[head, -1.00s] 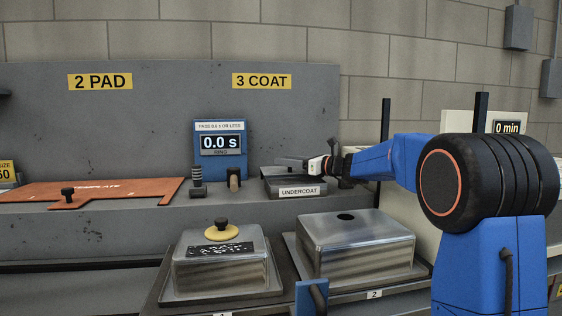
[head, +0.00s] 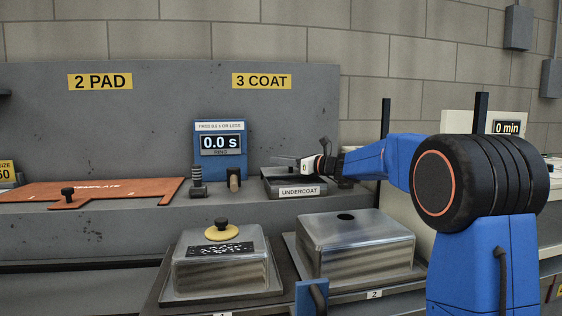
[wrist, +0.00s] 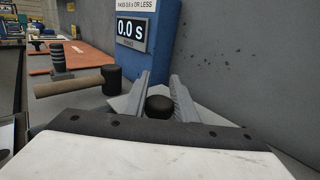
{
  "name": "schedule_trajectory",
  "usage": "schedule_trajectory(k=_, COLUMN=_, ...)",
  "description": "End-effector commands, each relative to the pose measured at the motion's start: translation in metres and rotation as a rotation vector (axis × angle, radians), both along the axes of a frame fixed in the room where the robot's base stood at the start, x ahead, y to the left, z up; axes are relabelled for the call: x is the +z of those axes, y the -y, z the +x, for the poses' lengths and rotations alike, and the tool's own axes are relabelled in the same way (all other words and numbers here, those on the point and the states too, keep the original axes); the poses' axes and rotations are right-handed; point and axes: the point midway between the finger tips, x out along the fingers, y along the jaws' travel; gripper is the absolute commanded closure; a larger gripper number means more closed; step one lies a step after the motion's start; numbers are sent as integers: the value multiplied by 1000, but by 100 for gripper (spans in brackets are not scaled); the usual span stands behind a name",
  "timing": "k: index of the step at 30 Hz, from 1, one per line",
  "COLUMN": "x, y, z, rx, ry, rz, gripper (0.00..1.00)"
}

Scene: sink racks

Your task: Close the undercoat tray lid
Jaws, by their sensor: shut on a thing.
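The undercoat tray (head: 299,192) is a dark, low box with an "UNDERCOAT" label on its front, on the ledge under the "3 COAT" sign. My gripper (head: 286,161) reaches over it from the right. In the wrist view its two grey fingers (wrist: 160,92) are shut on a round black knob (wrist: 158,104). A light grey plate, apparently the tray lid (wrist: 207,104), shows behind and beside the fingers. In the head view the gripper hides part of the tray's top, and I cannot tell exactly how the lid sits on the tray.
A blue timer (head: 220,148) reading 0.0 s stands left of the tray. A mallet (wrist: 85,85) and a dark ribbed post (head: 197,182) are nearby. An orange template (head: 110,189) lies farther left. Two metal boxes (head: 355,248) (head: 221,270) stand in front, below the ledge. A wall panel rises behind.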

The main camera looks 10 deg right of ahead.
Motion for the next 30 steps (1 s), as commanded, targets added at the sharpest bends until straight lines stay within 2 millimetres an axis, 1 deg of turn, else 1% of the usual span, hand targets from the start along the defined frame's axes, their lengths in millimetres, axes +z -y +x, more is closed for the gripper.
schedule_trajectory(k=1, x=1, y=0, z=-9, rx=0, ry=1, rz=-1, gripper=100)
schedule_trajectory(k=12, x=0, y=0, z=-75, rx=-1, ry=-1, rz=-1, gripper=100)
schedule_trajectory(k=18, x=0, y=0, z=-103, rx=-1, ry=1, rz=-1, gripper=100)
schedule_trajectory(k=22, x=0, y=0, z=-110, rx=-1, ry=0, rz=0, gripper=100)
schedule_trajectory(k=30, x=-1, y=0, z=-112, rx=1, ry=-1, rz=-1, gripper=100)
